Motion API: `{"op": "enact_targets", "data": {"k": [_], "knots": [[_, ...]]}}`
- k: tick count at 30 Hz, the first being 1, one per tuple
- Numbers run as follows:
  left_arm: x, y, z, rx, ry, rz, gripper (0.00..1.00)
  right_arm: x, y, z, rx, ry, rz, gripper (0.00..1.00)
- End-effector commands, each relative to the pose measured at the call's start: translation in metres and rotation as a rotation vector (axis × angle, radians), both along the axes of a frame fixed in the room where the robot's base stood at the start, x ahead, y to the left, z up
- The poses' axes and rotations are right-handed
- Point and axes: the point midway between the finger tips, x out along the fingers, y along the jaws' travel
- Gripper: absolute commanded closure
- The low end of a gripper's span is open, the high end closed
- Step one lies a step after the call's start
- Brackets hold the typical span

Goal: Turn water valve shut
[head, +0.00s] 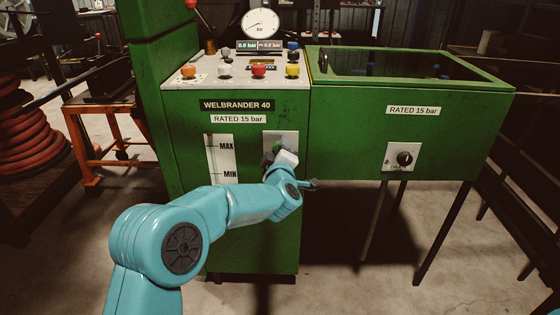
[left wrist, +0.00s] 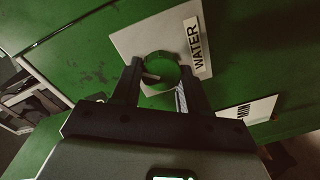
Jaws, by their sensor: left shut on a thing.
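The water valve is a round green knob (left wrist: 160,72) on a pale plate (left wrist: 146,38) marked WATER, tilted in the left wrist view. In the head view the plate (head: 292,140) is on the green cabinet's front, and the knob is mostly hidden behind my gripper. My left gripper (head: 279,151) is at the plate, its arm coming from the lower left. In the left wrist view its two dark fingers (left wrist: 160,78) are on opposite sides of the knob, shut on it. My right gripper is not in view.
The green cabinet (head: 190,150) has a MAX/MIN level strip (head: 221,158) left of the plate. Coloured buttons (head: 258,69) and a round bar gauge (head: 262,23) are on top. A green tank (head: 350,140) with a black dial (head: 404,158) adjoins at right. Orange stand (head: 90,145) at left.

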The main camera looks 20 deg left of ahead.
Motion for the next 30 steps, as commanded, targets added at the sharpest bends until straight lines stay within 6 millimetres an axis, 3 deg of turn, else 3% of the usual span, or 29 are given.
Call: {"op": "enact_targets", "data": {"k": [1, 15, 30], "knots": [[0.000, 0.000, -0.004, -0.041, -0.015, 0.001, 0.86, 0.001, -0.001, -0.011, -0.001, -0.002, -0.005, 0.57], [0.000, 0.001, -0.004, -0.445, -0.131, -0.001, 0.86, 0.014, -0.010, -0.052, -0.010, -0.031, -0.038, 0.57], [0.000, 0.002, -0.002, -0.667, -0.194, 0.001, 0.86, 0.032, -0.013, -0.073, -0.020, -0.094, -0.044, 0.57]]}}
